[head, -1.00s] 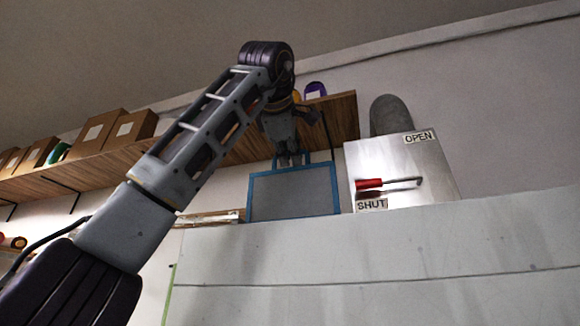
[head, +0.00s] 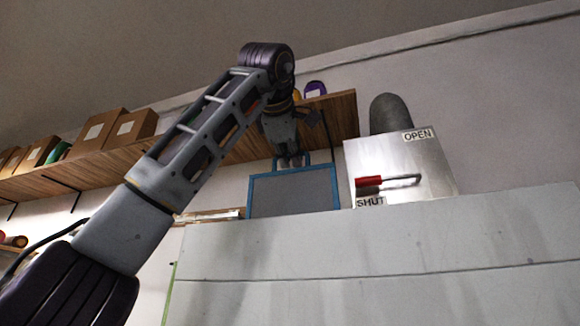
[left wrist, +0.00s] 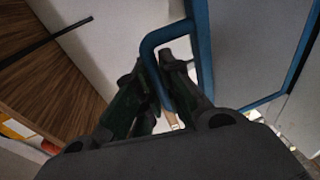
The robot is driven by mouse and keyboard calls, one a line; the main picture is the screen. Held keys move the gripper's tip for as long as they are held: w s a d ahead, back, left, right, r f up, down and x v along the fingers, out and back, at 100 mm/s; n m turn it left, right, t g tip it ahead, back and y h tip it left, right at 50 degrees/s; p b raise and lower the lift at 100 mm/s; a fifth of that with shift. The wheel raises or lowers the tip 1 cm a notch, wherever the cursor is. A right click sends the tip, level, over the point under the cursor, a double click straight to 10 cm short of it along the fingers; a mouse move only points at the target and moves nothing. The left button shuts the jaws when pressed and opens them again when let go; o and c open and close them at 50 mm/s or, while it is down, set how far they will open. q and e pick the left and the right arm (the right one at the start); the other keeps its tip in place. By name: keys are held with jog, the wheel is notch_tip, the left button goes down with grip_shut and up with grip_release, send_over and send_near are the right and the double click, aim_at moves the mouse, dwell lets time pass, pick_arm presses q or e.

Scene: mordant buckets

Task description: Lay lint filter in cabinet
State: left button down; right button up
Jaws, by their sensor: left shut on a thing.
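The lint filter (head: 292,193) is a flat grey panel in a blue frame with a blue handle loop on its top edge. In the head view it hangs upright below my left gripper (head: 291,160). The left wrist view shows my left gripper (left wrist: 172,85) shut on the blue handle, with part of the grey panel of the lint filter (left wrist: 258,45) at upper right. The filter's lower edge is close to the top edge of a large pale surface; I cannot tell if they touch. I cannot identify the cabinet for certain; it may be that pale body. My right gripper is out of view.
A metal plate (head: 405,162) with a red-handled lever and OPEN and SHUT labels stands right of the filter. A wooden shelf (head: 340,112) with cardboard boxes (head: 97,133) runs behind my arm. The large pale surface (head: 390,265) fills the lower right.

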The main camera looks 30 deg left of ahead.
aim_at(289, 193)
pick_arm(q)
jog(key=shift+f+b, duration=3.75)
jog(key=shift+f, duration=1.25)
dwell(0.7)
jog(key=c, duration=1.5)
grip_release()
jog(key=shift+s, duration=0.1)
jog(key=shift+v, duration=5.95)
